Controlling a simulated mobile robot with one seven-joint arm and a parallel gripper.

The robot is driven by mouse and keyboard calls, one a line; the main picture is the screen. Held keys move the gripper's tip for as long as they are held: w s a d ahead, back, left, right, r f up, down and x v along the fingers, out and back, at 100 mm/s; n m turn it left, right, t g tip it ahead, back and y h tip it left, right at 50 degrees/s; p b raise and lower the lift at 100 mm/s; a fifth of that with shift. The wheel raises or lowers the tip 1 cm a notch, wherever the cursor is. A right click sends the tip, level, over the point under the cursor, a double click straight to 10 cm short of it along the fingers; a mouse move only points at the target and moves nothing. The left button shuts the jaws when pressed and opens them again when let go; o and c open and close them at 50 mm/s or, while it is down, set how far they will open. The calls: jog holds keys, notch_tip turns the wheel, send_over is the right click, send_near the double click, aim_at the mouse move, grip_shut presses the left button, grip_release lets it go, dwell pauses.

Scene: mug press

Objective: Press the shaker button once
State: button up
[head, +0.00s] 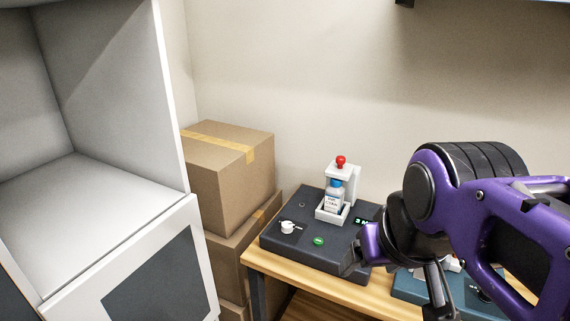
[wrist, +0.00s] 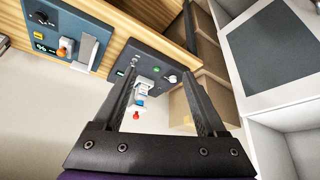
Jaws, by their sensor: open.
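The shaker is a dark box (head: 290,240) on the wooden table in the head view, with a small bottle (head: 333,196) in its white holder (head: 352,178) under a red knob (head: 341,161). A round green button (head: 318,240) is on its top near the front edge, between a white dial (head: 287,227) and a small display (head: 363,221). My gripper (head: 398,288) is open and empty, at the front right of the shaker and apart from the button. In the wrist view the dark box (wrist: 136,53) lies beyond the open fingers (wrist: 157,66).
A second, blue device (head: 408,286) stands on the table (head: 372,293) to the right, partly hidden by my arm; it shows in the wrist view (wrist: 62,24). Cardboard boxes (head: 228,185) are stacked left of the table. A white cabinet (head: 120,205) stands farther left.

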grip_shut()
dwell(1.6)
